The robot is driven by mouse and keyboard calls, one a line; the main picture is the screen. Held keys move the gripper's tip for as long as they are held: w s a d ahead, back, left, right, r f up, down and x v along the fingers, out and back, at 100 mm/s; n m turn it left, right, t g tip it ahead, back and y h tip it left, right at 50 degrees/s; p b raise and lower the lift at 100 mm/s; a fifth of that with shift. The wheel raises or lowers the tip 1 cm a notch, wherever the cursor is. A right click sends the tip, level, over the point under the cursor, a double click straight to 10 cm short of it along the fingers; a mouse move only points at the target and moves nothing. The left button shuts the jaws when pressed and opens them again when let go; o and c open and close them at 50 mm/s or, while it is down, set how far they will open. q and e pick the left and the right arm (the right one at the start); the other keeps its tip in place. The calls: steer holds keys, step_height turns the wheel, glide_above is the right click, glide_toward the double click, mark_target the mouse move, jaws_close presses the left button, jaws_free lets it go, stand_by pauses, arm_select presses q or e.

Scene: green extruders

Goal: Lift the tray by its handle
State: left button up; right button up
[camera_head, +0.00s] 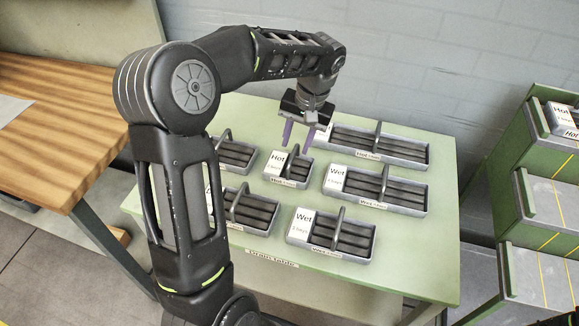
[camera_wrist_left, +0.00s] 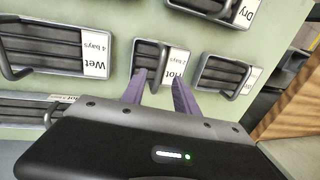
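Several grey trays with arched handles stand on a green table. A small tray labelled "Hot" (camera_head: 298,172) is near the middle, its handle (camera_head: 292,157) rising across it. My left gripper (camera_head: 298,138) is above this tray, its purple fingers pointing down, open and apart, with nothing visibly held. In the left wrist view, the small Hot tray (camera_wrist_left: 148,52) lies just beyond the spread fingertips (camera_wrist_left: 158,80). Whether the handle is between the fingers is unclear. My right gripper is not in view.
A longer Hot tray (camera_head: 405,152) is behind, Wet trays (camera_head: 408,195) (camera_head: 357,240) are right and in front, and another small tray (camera_head: 232,152) is left. Green shelving (camera_head: 535,190) stands right and a wooden table (camera_head: 70,110) left. The table's front strip is clear.

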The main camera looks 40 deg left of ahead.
mark_target(293, 155)
arm_select(q)
steer(key=shift+a+f, duration=0.1)
steer(key=shift+f, duration=0.25)
steer(key=shift+f, duration=0.1)
steer(key=f, duration=0.3)
steer(key=f+p, duration=0.1)
steer(key=f, duration=0.1)
steer(key=shift+s+a, duration=0.25)
steer(key=shift+a, duration=0.1)
steer(key=shift+c, duration=0.6)
jaws_close()
stand_by(0.8)
